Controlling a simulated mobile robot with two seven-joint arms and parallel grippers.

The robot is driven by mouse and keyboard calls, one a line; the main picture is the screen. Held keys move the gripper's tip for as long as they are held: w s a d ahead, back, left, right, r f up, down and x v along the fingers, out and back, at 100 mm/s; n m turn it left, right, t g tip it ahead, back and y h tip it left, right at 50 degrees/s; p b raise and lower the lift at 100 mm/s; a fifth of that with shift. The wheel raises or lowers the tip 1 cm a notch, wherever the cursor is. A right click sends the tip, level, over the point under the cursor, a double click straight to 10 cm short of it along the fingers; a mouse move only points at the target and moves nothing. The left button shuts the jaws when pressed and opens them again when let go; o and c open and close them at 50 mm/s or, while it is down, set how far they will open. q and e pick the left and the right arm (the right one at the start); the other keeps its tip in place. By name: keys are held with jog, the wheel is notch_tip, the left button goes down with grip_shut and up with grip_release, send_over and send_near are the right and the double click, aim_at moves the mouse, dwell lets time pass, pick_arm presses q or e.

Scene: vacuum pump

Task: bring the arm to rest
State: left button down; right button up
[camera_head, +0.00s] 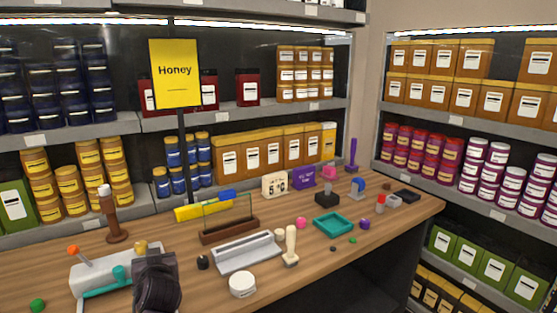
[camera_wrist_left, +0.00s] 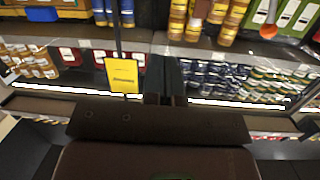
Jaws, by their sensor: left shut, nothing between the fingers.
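My left gripper (camera_head: 156,262) is at the front left of the wooden table in the head view, over the table's near edge. In the left wrist view its two dark fingers (camera_wrist_left: 168,82) are together with nothing between them. A pale grey device (camera_head: 92,278) with an orange knob and a teal handle stands just left of the gripper. The arm partly hides it. I cannot tell whether they touch. My right gripper is in neither view.
The table (camera_head: 395,222) holds a grey tray (camera_head: 247,253), a white round tin (camera_head: 242,284), a wooden-handled stamp (camera_head: 290,247), a teal tray (camera_head: 333,224) and a brown stand (camera_head: 114,222). Stocked shelves and a yellow Honey sign (camera_head: 175,73) stand behind.

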pick_arm(q)
jog(key=s+d+f+m+h, duration=0.1)
jog(key=s+f+h, duration=0.1)
jog(key=s+f, duration=0.5)
jog(key=s+f+m+g+h, duration=0.1)
jog(key=s+f+m+h, duration=0.1)
jog(key=s+f, duration=0.6)
jog(key=s+d+f+m+g+h, duration=0.1)
jog(key=s+f, duration=0.6)
jog(key=s, duration=1)
jog(key=shift+d+f+m+h, duration=0.35)
jog(key=shift+m+h, duration=0.35)
jog(key=shift+h, duration=0.5)
